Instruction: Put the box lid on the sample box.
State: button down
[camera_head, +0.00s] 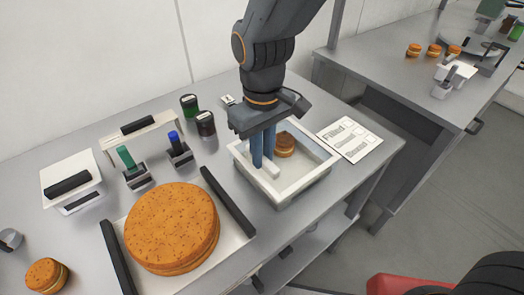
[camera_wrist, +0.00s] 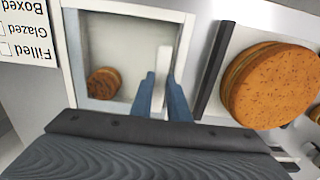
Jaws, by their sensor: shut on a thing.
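The sample box (camera_head: 310,185) is a white-rimmed square box near the right end of the bench. A small brown round (camera_head: 285,146) shows inside it. In the wrist view the box (camera_wrist: 128,10) and the round (camera_wrist: 103,83) also show. My gripper (camera_head: 265,165) points down over the left part of the box. It is shut on a white bar (camera_wrist: 162,75), which looks like the handle of the box lid. No opaque lid panel shows under the bar. I cannot tell whether a clear panel rests on the rim or hangs above it.
A tray (camera_head: 238,237) with a large round cake stands left of the box. A printed card (camera_head: 350,140) lies to its right. Stamps (camera_head: 180,150), dark pots (camera_head: 205,124) and a white, black-handled piece (camera_head: 70,180) stand further left. Another bench (camera_head: 400,85) is behind.

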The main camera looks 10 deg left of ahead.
jog(key=shift+f, duration=0.2)
dwell(0.6)
jog(key=c, duration=1.6)
grip_release()
jog(key=shift+o, duration=0.3)
jog(key=o, duration=0.4)
jog(key=shift+r+p, duration=3.3)
jog(key=shift+r, duration=0.2)
